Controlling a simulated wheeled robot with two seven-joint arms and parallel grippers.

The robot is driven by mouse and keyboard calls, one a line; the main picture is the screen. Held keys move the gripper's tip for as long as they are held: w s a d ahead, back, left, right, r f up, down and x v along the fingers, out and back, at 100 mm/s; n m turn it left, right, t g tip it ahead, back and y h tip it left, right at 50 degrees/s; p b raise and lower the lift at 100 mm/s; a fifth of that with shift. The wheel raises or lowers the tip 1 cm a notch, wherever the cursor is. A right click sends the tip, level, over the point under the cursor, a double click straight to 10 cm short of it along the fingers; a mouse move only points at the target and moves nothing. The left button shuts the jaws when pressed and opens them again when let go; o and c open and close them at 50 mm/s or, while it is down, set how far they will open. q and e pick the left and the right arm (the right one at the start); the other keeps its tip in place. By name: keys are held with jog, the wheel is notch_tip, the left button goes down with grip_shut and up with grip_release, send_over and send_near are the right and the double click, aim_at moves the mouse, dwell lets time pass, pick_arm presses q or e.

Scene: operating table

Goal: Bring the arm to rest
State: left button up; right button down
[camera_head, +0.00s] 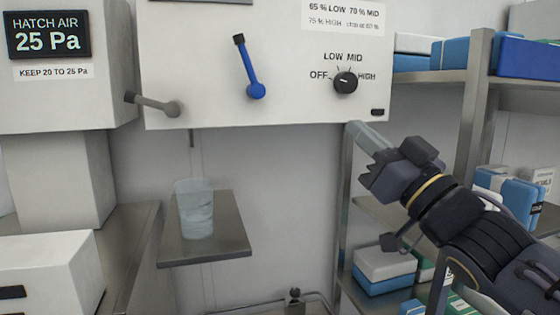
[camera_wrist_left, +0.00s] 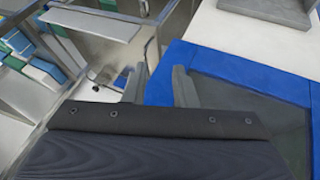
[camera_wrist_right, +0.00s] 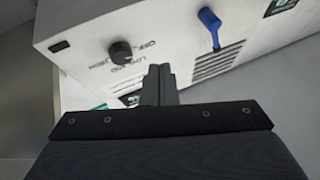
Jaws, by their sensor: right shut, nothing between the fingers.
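My right arm comes in from the right in the head view. Its gripper (camera_head: 366,135) is just below and in front of the lower right corner of the white wall panel (camera_head: 200,60), near the black knob (camera_head: 346,82). In the right wrist view the fingers (camera_wrist_right: 159,82) are together and empty, with the knob (camera_wrist_right: 120,52) and blue lever (camera_wrist_right: 210,25) beyond. My left gripper is outside the head view.
A clear cup (camera_head: 196,210) stands on a small metal shelf (camera_head: 225,240). Metal racks (camera_head: 470,110) with blue and white boxes (camera_head: 385,268) stand at the right, behind my right arm. A grey handle (camera_head: 153,104) sticks out at the left. Open room lies below the panel's middle.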

jog(key=s+d+f+m+g+h, duration=0.25)
jog(key=d+f+m+h, duration=0.2)
jog(key=f, duration=0.75)
jog(key=s+d+f+m+g+h, duration=0.1)
jog(key=d+f+m+g+h, duration=0.35)
jog(key=f, duration=0.75)
jog(key=s+a+f+n+g, duration=0.1)
jog(key=s+f+g, duration=0.3)
jog(key=s+f, duration=0.4)
jog(key=s+a+f+n+g+y, duration=0.1)
jog(key=s+a+f+g, duration=0.2)
jog(key=s+f, duration=0.6)
notch_tip(320, 180, down, 3)
jog(key=shift+a+r+g, duration=0.1)
jog(key=shift+a+g, duration=0.15)
jog(key=shift+g, duration=0.35)
